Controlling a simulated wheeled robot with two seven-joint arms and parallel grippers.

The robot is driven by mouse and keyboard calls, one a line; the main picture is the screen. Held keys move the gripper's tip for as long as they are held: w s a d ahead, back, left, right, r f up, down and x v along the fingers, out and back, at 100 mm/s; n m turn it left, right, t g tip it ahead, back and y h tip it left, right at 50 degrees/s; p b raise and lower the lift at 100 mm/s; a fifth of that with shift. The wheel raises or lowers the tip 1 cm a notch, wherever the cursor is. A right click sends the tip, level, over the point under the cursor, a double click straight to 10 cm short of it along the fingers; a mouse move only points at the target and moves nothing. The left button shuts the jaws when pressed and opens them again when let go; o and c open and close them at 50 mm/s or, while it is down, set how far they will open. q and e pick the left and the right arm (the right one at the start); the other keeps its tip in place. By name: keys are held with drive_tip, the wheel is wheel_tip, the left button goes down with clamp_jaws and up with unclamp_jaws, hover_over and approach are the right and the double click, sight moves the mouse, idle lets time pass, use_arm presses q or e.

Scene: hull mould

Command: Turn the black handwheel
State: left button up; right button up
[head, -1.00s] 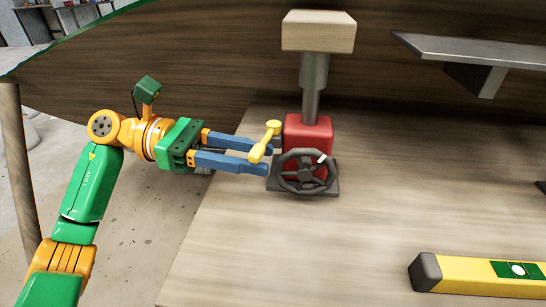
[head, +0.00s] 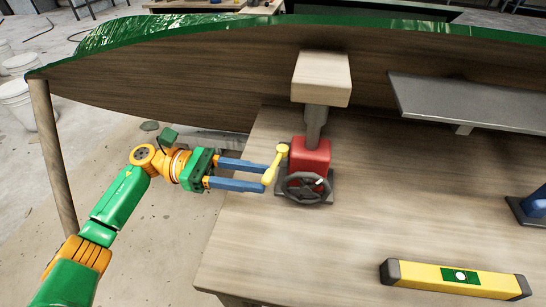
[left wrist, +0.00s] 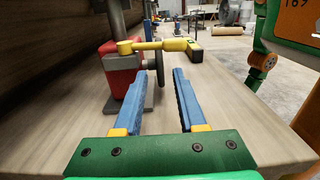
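The black handwheel (head: 306,187) is on the front of a red jack body (head: 311,156), with a small white mark on its upper right rim. In the left wrist view the handwheel (left wrist: 160,68) is nearly edge-on, partly behind a yellow crank lever. The yellow lever (head: 275,164) stands tilted on the jack's left side; it also shows in the left wrist view (left wrist: 155,45). My left gripper (head: 265,175) is open, its blue fingers apart and pointing at the jack from the left. Nothing is held between them. My right gripper is not in view.
The jack's grey post carries a wooden block (head: 321,78) under the hull (head: 200,75). A grey shelf (head: 460,103) sticks out at right. A yellow level (head: 455,279) lies on the table (head: 290,245), with a blue object (head: 535,206) at the right edge. The table's middle is clear.

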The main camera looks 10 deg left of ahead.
sight(306, 186)
use_arm(q)
drive_tip(key=d+p, duration=0.1)
drive_tip(key=d, duration=0.3)
drive_tip(key=shift+d+f, duration=0.1)
drive_tip(key=shift+d, duration=0.15)
clamp_jaws()
drive_tip(key=shift+r+y+p, duration=0.4)
drive_tip(key=shift+r+p, duration=0.05)
drive_tip(key=shift+y, duration=0.3)
drive_tip(key=shift+f, duration=0.1)
unclamp_jaws()
